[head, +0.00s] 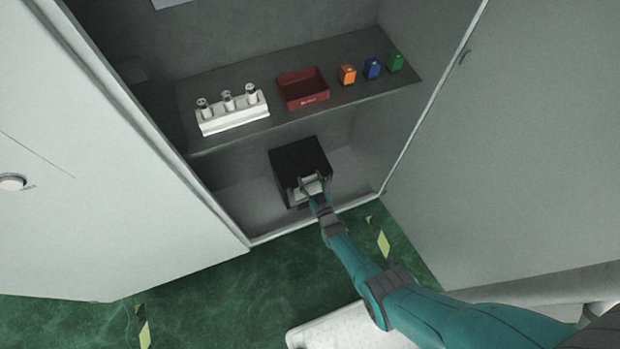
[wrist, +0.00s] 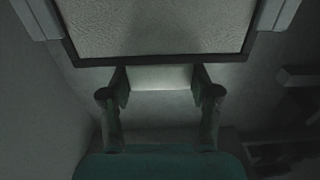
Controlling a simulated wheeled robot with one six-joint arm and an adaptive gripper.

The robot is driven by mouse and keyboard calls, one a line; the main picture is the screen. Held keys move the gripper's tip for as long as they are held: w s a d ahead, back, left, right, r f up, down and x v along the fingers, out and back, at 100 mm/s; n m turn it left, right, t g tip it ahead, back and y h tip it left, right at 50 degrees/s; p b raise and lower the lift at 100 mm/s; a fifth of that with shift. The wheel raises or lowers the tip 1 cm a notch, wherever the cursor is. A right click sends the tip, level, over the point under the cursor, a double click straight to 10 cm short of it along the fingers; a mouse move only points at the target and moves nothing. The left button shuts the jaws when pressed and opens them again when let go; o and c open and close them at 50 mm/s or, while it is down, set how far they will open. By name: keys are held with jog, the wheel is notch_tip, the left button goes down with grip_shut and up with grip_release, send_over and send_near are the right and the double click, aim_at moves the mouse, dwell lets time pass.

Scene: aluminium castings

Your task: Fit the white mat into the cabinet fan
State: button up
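The cabinet fan (head: 298,157) is a black box on the floor of the cabinet's lower compartment. In the wrist view its dark frame (wrist: 160,60) runs around a pale, textured panel that looks like the white mat (wrist: 155,25). A pale strip (wrist: 160,77) below the frame spans the gap between my fingers and seems part of the mat. My gripper (wrist: 160,85) has a finger against each end of this strip. In the head view my gripper (head: 311,186) is at the fan's front, with a pale piece between the fingers. How deep the mat sits is hidden.
The shelf (head: 235,145) above holds a white rack (head: 233,122) with cylinders, a red tray (head: 303,90), and orange (head: 348,74), blue (head: 372,68) and green (head: 396,61) boxes. Open doors stand left (head: 90,180) and right (head: 530,150). Green floor (head: 215,285) lies in front.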

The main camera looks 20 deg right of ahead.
jog(key=o, duration=0.4)
jog(key=shift+s, duration=0.15)
jog(key=s, duration=1.1)
jog(key=shift+s, duration=0.35)
jog(key=shift+s, duration=0.1)
jog(key=s+r+g, duration=0.1)
jog(key=s+r, duration=0.5)
jog(key=s, duration=0.4)
jog(key=s+r+g, duration=0.1)
jog(key=s+r, duration=0.5)
jog(key=s, duration=0.3)
jog(key=shift+g, duration=0.6)
jog(key=s+r, duration=0.4)
jog(key=r, duration=0.5)
jog(key=s+r, duration=0.3)
jog(key=r, duration=0.5)
jog(key=s+r, duration=0.4)
jog(key=r, duration=0.5)
jog(key=shift+s+r, duration=0.3)
jog(key=shift+s, duration=0.05)
